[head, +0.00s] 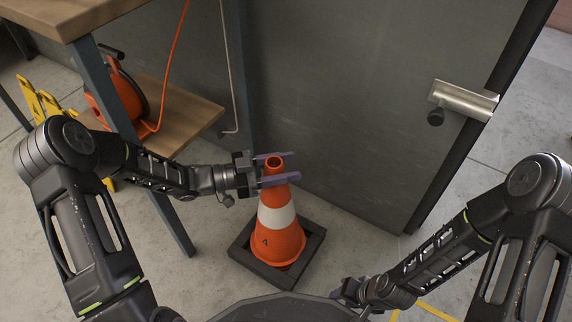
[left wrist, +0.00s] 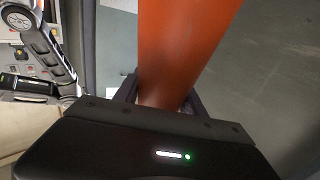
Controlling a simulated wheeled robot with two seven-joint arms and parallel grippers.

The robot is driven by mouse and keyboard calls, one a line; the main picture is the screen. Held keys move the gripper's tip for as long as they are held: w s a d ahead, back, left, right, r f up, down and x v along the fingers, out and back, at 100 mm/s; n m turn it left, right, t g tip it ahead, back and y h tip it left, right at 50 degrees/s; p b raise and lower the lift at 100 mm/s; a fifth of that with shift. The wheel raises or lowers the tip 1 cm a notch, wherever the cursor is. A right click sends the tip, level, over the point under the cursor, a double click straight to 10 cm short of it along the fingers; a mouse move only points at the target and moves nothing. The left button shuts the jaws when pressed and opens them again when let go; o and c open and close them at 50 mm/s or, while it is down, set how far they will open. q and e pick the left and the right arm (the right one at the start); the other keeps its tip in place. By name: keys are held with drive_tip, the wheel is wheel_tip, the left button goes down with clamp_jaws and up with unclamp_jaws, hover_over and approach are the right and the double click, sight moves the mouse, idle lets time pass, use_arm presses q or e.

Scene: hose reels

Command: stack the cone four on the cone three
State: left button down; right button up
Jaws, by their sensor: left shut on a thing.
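Cone four (head: 264,247), orange with a white band and a "4" on its lower part, stands upright on a black square base in front of the grey door. My left gripper (head: 289,167) is shut on its upper part, one finger on each side, just below the open tip. In the left wrist view the orange cone body (left wrist: 182,45) fills the space between the fingers. I cannot make out cone three as a separate cone. My right gripper (head: 345,292) is low, beside my base, apart from the cone; its fingers are too hidden to read.
A wooden workbench (head: 60,15) with a lower shelf (head: 190,110) and blue-grey legs stands at left. An orange hose reel (head: 118,95) sits on the shelf. Yellow signs (head: 38,100) stand beyond it. The door (head: 345,90) with a metal handle (head: 465,100) closes off the back.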

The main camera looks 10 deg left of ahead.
use_arm(q)
drive_tip(key=shift+d+r, duration=0.1)
drive_tip(key=shift+r, duration=0.05)
drive_tip(key=c, duration=0.9)
unclamp_jaws()
drive_tip(key=shift+c, duration=0.2)
drive_tip(key=o, duration=0.3)
drive_tip(key=shift+o, duration=0.2)
drive_tip(key=shift+f, duration=0.25)
wheel_tip(320, 180, up, 10)
drive_tip(key=p, duration=0.5)
drive_tip(key=shift+r, duration=0.15)
drive_tip(key=shift+s, duration=0.1)
